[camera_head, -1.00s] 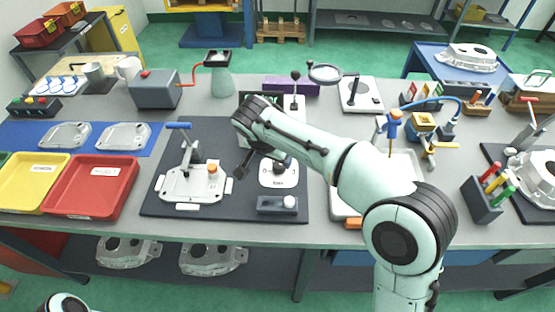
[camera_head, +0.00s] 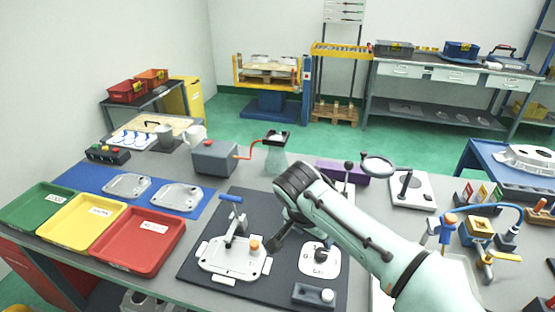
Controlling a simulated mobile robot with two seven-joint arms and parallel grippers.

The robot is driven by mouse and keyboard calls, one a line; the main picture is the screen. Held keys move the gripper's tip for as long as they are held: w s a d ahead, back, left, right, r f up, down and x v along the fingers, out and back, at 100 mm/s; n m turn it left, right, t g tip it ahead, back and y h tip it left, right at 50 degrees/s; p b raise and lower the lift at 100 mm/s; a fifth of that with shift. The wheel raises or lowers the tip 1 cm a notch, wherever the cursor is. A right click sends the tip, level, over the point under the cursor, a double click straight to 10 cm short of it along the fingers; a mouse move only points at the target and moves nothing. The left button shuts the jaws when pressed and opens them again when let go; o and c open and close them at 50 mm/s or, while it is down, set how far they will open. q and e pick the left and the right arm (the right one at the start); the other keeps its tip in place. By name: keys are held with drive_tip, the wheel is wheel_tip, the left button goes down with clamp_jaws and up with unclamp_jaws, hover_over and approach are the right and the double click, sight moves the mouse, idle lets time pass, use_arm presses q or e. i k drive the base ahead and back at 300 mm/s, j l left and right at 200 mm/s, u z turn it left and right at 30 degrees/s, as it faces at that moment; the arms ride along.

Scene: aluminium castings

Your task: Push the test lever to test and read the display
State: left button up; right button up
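A white plate (camera_head: 333,262) with small lettering, too blurred to read surely, carries a black lever knob (camera_head: 320,254) on the dark mat. My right arm comes in from the lower right and reaches over the mat. My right gripper (camera_head: 274,242) points down, left of the white plate and apart from the lever, close to the clamp fixture's orange knob. Its fingers are dark and small, so their opening is unclear. No display reading is visible; my forearm and wrist cover the area behind the lever. My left gripper is out of view.
A clamp fixture (camera_head: 228,262) with a blue handle holds a casting left of the gripper. A black-knobbed stand (camera_head: 348,180) and magnifier (camera_head: 378,164) stand behind. Red tray (camera_head: 130,240) lies left.

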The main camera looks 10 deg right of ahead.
sight(349, 165)
drive_tip(key=k, duration=1)
